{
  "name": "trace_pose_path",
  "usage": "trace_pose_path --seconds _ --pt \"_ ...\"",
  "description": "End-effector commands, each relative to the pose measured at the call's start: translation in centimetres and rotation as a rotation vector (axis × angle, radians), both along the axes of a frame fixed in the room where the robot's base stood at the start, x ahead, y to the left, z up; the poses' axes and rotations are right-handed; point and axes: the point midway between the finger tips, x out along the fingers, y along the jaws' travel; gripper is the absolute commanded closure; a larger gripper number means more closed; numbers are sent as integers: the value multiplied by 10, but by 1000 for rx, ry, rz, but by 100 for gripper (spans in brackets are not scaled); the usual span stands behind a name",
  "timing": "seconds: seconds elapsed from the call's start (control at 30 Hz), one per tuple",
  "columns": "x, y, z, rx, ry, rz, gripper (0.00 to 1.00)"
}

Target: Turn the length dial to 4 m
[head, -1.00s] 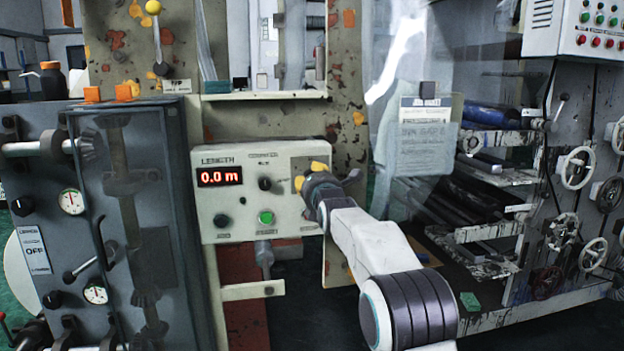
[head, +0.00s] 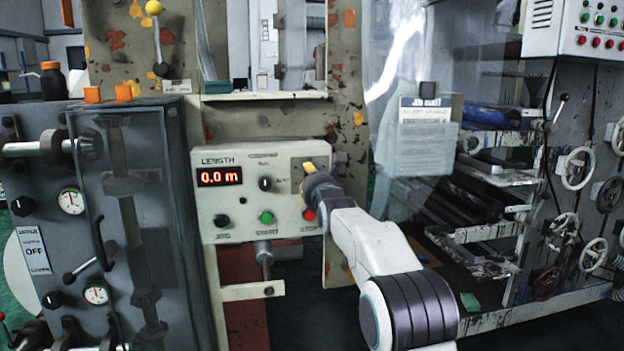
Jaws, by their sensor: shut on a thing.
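The cream control panel (head: 234,165) is marked LENGTH, and its red display (head: 219,177) reads 0.0 m. My gripper (head: 306,172) is at the panel's upper right corner, shut, with a yellow fingertip showing against the panel face. The length dial seems to be between its fingers; the gripper and wrist hide it, so its pointer and scale cannot be read.
A grey cabinet (head: 150,200) stands at left. Handwheels (head: 578,168) are at right.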

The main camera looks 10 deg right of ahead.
Motion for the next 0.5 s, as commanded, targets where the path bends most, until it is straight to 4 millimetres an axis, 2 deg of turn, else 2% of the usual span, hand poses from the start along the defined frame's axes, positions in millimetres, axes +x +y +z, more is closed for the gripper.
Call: trace_pose_path --seconds 0.5 --pt "0 0 4 -34 -9 0 99"
